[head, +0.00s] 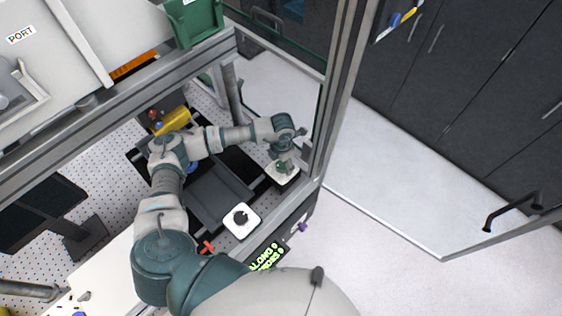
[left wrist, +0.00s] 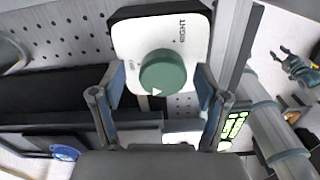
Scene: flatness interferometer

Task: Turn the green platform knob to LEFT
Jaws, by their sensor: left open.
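The green knob (left wrist: 163,70) sits on a white plate (left wrist: 185,22) in the left wrist view. A white pointer mark is at its near lower edge. The plate has a label reading like RIGHT on the right side and a smaller, unclear one on the left. My left gripper (left wrist: 160,88) is open, with one finger on each side of the knob; contact cannot be told. In the head view my left gripper (head: 284,161) is over the white plate (head: 285,177) and mostly hides the knob. What may be my right gripper (left wrist: 300,68) shows small in the left wrist view.
A black knob on a second white plate (head: 240,219) stands nearer me. A green-lit display (head: 265,257) and a purple knob (head: 302,227) are on the front side. A frame post (head: 330,110) rises close to the right of my left gripper.

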